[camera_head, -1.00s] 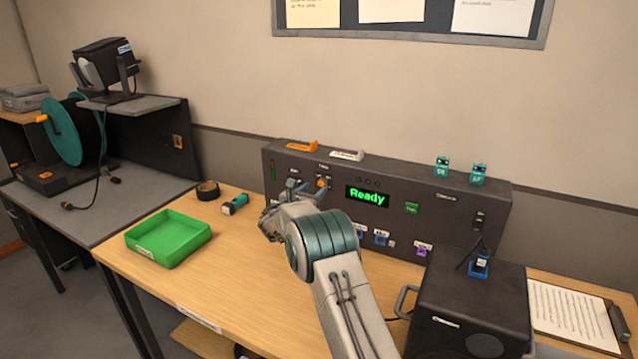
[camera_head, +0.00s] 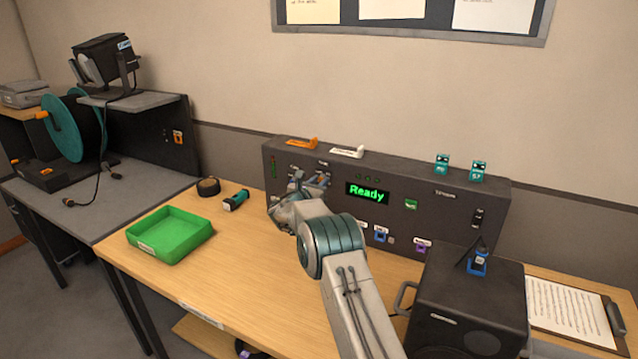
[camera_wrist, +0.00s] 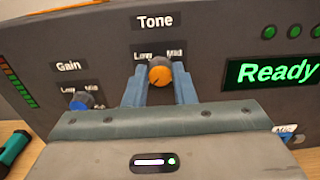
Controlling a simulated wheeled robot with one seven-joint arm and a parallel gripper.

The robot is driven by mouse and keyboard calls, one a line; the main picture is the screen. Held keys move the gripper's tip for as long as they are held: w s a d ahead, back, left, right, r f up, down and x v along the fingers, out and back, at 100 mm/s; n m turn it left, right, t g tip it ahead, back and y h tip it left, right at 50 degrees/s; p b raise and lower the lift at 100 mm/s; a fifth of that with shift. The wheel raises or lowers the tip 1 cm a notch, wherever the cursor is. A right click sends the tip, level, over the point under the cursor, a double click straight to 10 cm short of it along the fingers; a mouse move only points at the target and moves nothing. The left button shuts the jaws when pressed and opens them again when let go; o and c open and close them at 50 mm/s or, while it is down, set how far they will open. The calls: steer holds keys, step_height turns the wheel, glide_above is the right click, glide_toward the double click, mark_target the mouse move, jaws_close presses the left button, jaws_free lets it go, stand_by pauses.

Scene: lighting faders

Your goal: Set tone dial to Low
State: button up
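The tone dial (camera_wrist: 159,72) is an orange knob under the "Tone" label in the wrist view, with "Low" at its upper left and "Mid" at its upper right. Any further label is hidden, and I cannot read the pointer clearly. My gripper (camera_wrist: 160,80) is open, with its two blue-grey fingers apart, one at each side of the knob. Any remaining gap to the knob is too small to judge. In the head view my gripper (camera_head: 310,184) is at the front of the dark control panel (camera_head: 440,215) and hides the dial.
A blue gain dial (camera_wrist: 80,101) is left of the tone dial. A green "Ready" display (camera_head: 367,193) is to its right. A green tray (camera_head: 170,236) and a teal torch-like object (camera_head: 236,200) lie on the table. A black speaker (camera_head: 467,300) stands at the right.

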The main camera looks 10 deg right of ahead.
steer(key=shift+f+b, duration=0.1)
steer(key=shift+b, duration=0.45)
steer(key=m+b, duration=1.7)
steer(key=b, duration=0.6)
steer(key=shift+s+d+m, duration=0.1)
steer(key=shift+d+m, duration=0.05)
steer(key=shift+m, duration=0.15)
steer(key=shift+b, duration=0.35)
steer(key=o, duration=1)
